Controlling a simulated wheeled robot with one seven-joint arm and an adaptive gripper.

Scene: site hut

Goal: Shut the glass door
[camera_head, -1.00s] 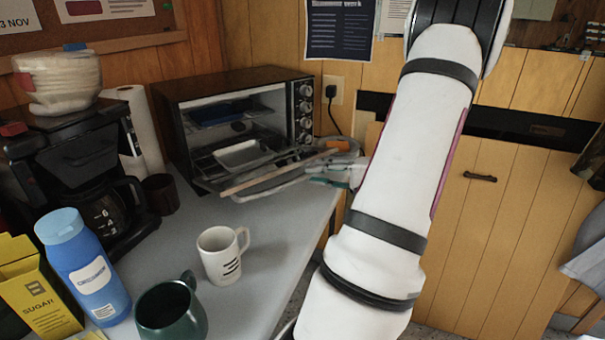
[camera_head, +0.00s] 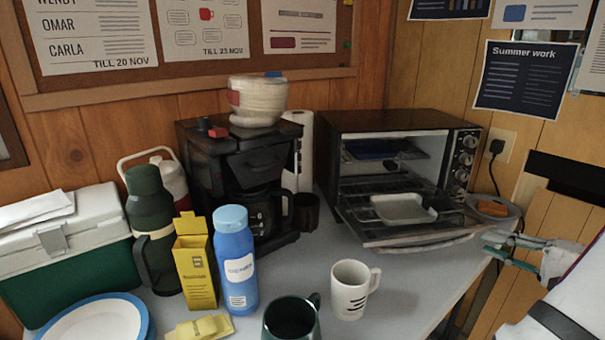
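The toaster oven (camera_head: 385,122) stands on the counter against the back wall. Its glass door (camera_head: 400,233) is folded down and open, with the handle bar (camera_head: 428,244) along its front edge. A pale metal tray (camera_head: 403,208) sits at the oven's mouth, above the open door. My gripper (camera_head: 498,249) is at the right, beside the counter's edge and apart from the door. Its fingers look parted with nothing between them. Most of my arm is out of view at the right.
A plate with an orange item (camera_head: 492,207) lies right of the oven. A white mug (camera_head: 350,290) and a green mug (camera_head: 291,320) stand in front. A blue bottle (camera_head: 236,262) and coffee maker (camera_head: 245,165) are left. Counter between white mug and door is clear.

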